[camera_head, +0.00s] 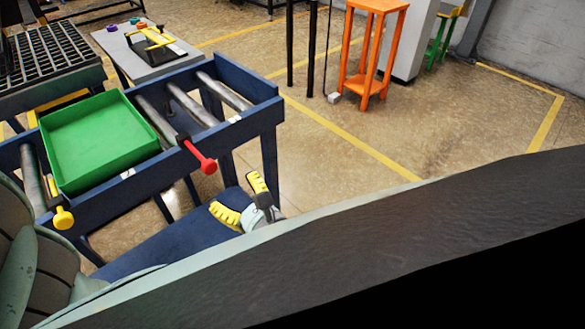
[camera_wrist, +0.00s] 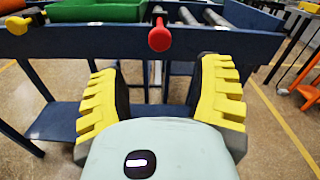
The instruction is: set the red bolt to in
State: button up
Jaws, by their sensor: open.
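The red bolt (camera_head: 201,158) has a round red knob on a red shaft and sticks out from the front rail of the blue roller table. In the wrist view the red bolt (camera_wrist: 159,36) shows end-on at the top middle, beyond my fingertips and roughly between them. My gripper (camera_head: 240,202) is open and empty, with yellow ridged fingers, below and to the right of the bolt in the head view. In the wrist view my gripper (camera_wrist: 160,90) has its fingers spread wide and touches nothing that I can see. The inner end of the bolt is partly hidden by the rail.
A green tray (camera_head: 100,140) sits on the rollers of the blue table (camera_head: 262,112). A yellow bolt (camera_head: 63,217) sticks out further left on the same rail. A blue lower shelf (camera_head: 160,245) lies under the table. An orange stand (camera_head: 366,85) is at the back right, with open floor before it.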

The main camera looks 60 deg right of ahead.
aim_at(212, 169)
jog(key=p+x, duration=0.1)
jog(key=x, duration=0.9)
jog(key=shift+w+a, duration=0.1)
jog(key=shift+w, duration=0.05)
grip_shut()
